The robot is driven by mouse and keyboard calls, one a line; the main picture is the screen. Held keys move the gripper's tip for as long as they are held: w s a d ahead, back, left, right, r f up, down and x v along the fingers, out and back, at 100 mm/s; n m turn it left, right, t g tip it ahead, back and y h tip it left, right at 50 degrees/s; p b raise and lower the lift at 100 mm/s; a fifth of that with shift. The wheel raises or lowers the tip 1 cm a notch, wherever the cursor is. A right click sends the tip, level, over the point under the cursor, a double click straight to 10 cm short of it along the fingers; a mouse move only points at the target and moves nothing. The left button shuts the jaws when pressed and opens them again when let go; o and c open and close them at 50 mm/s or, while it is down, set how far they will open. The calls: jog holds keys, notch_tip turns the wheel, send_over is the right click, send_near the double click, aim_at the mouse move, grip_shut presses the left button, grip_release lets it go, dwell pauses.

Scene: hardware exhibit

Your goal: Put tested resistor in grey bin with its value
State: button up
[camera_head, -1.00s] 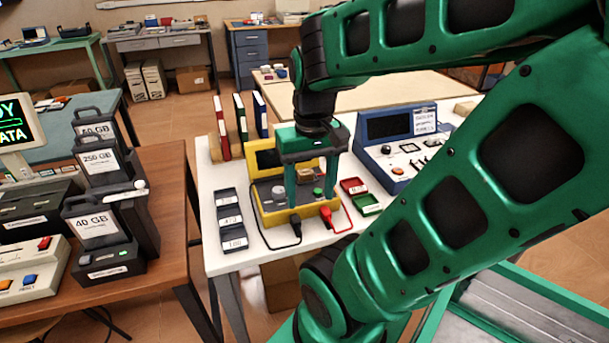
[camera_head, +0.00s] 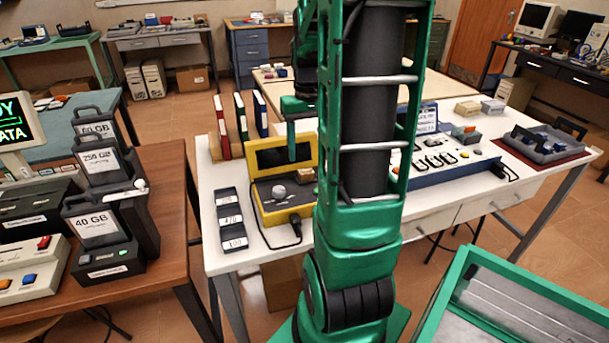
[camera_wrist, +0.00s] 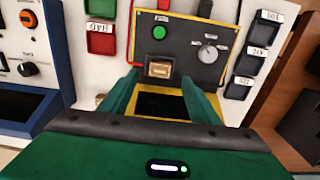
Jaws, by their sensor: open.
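The yellow tester (camera_head: 284,215) stands on the white table, with a dark screen, a grey dial and a green button. A small tan block (camera_wrist: 160,68) sits in a dark frame on its panel in the wrist view; I cannot tell whether it is the resistor. Three grey bins (camera_head: 231,220) with number labels stand left of the tester; they show at the right in the wrist view (camera_wrist: 260,42), and the nearest seems to read 100. My gripper (camera_wrist: 158,82) is open above the tester, its fingers either side of the screen. My arm hides much of it in the head view.
Red (camera_wrist: 100,42) and green (camera_wrist: 101,8) bins lie beside the tester in the wrist view. A blue instrument (camera_head: 455,165) stands to the right. Coloured binders (camera_head: 240,118) stand behind. My arm covers the table's centre.

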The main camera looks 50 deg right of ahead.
aim_at(306, 170)
jog(key=shift+w+d+f, duration=0.1)
jog(key=shift+w+f, duration=0.05)
jog(key=shift+f, duration=3.15)
jog(key=shift+c, duration=0.3)
jog(key=c, duration=1.1)
jog(key=shift+c, duration=0.2)
jog(key=shift+r, duration=0.1)
jog(key=shift+r, duration=0.5)
notch_tip(306, 170, up, 3)
jog(key=shift+f, duration=0.15)
jog(key=a+r, duration=0.7)
jog(key=a, duration=0.4)
jog(key=shift+a, duration=0.35)
